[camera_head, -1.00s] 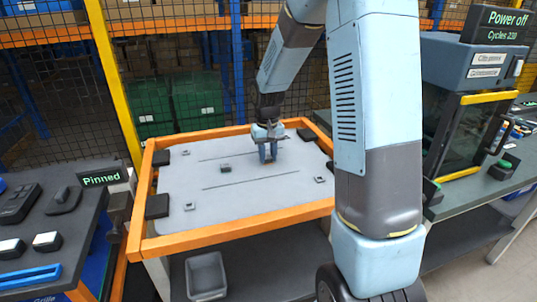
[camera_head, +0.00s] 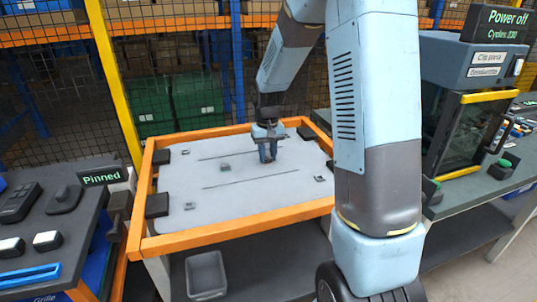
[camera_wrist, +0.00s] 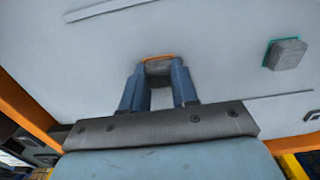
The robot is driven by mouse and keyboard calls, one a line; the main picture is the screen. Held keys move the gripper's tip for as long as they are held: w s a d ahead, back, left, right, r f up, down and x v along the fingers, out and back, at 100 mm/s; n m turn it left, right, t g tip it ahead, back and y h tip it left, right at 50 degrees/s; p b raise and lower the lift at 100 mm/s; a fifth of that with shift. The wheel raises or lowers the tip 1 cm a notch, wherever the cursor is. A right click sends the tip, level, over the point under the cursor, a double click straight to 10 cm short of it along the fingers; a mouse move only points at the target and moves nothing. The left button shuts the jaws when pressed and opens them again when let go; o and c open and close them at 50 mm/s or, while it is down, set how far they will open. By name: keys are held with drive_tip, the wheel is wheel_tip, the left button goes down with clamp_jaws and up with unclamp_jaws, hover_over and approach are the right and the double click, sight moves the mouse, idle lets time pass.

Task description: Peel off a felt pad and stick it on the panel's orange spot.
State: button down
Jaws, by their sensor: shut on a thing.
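The panel (camera_head: 240,190) is a pale grey board lying flat inside an orange frame. My gripper (camera_head: 267,157) reaches down to the far middle of the panel. In the wrist view my gripper (camera_wrist: 159,68) is shut on a small dark grey felt pad (camera_wrist: 159,76), held between the blue fingertips. A thin orange edge of the orange spot (camera_wrist: 157,58) shows just beyond the pad; the rest of the spot is hidden. The pad is at or very close to the panel; I cannot tell whether it touches.
Another grey block with a green edge (camera_wrist: 286,54) sits on the panel; a small block (camera_head: 225,168) shows in the head view. Dark clamps (camera_head: 157,206) stand at the frame's sides. A "Pinned" sign (camera_head: 103,177) is at left, a dark-windowed machine (camera_head: 465,125) at right.

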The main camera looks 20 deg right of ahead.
drive_tip(key=c, duration=0.8)
unclamp_jaws()
wheel_tip(320, 180, up, 14)
drive_tip(key=shift+f, duration=0.2)
